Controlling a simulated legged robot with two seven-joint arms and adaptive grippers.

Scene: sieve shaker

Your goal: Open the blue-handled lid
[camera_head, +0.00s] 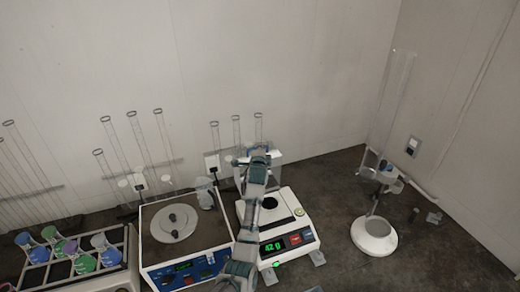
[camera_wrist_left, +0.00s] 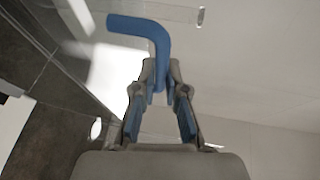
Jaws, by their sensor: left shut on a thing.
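The blue handle (camera_wrist_left: 150,32) is a bent bar attached to a clear panel (camera_wrist_left: 185,12), the lid, in the left wrist view. In the head view only a little of the blue handle (camera_head: 262,149) shows, at the back of the white balance (camera_head: 292,222). My left gripper (camera_wrist_left: 161,80) is shut on the lower end of the handle. In the head view my left gripper (camera_head: 259,158) is above the back of the balance, and my forearm hides part of the balance and lid. My right gripper is out of view.
A grey-topped device (camera_head: 215,230) with a round plate stands left of the balance. A rack (camera_head: 125,265) of coloured flasks is at the far left. Tall glass cylinders line the wall. A white funnel-like stand (camera_head: 374,237) is at right, with bare dark counter (camera_head: 425,265) in front.

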